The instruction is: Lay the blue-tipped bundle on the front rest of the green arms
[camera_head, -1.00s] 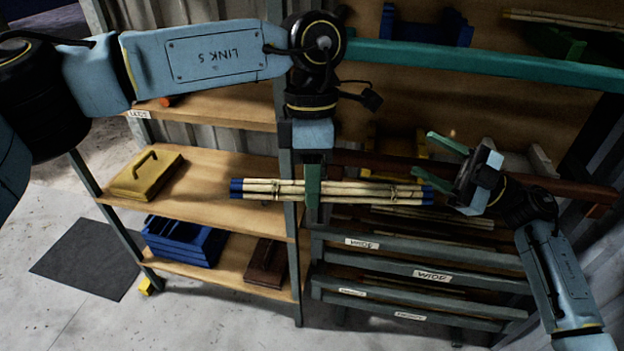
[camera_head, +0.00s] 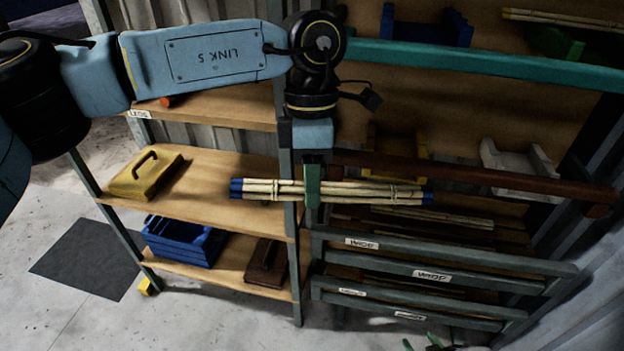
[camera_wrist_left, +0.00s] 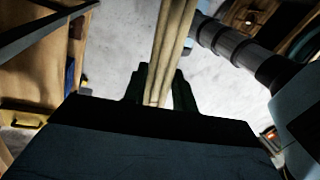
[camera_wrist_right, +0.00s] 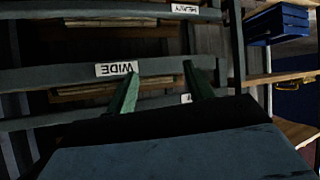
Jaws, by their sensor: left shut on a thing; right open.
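The blue-tipped bundle (camera_head: 365,193) of pale rods hangs level in front of the rack, with blue ends at both sides. My left gripper (camera_head: 312,190) is shut on it, left of its middle. The left wrist view shows the rods (camera_wrist_left: 172,45) between the fingers (camera_wrist_left: 158,88). Green arms (camera_head: 562,43) show at the upper right, behind a teal bar. Pale rods (camera_head: 555,17) with yellow tips lie above or on them; I cannot tell which. My right gripper (camera_head: 425,344) is low at the bottom edge. It is open and empty in the right wrist view (camera_wrist_right: 160,82).
Blue arms (camera_head: 430,24), yellow arms (camera_head: 397,153) and white arms (camera_head: 515,157) are also on the rack. The teal bar (camera_head: 480,62) and a brown bar (camera_head: 480,176) cross its front. Labelled slots (camera_head: 430,262) stand below. Shelves (camera_head: 215,180) are at the left.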

